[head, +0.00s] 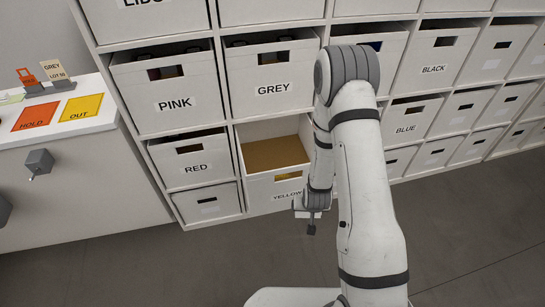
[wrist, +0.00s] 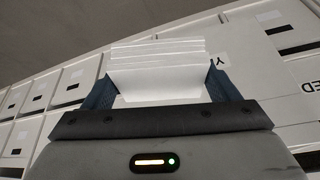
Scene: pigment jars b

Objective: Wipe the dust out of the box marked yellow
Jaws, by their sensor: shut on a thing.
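In the head view my gripper is small, just in front of the yellow box's right front corner, outside the box.
The grey box (head: 274,87) sits above the yellow one, with the red box (head: 197,163) and pink box (head: 170,98) to the left. A white counter (head: 75,150) with orange and yellow cards stands at left. The floor (head: 190,270) in front is clear.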

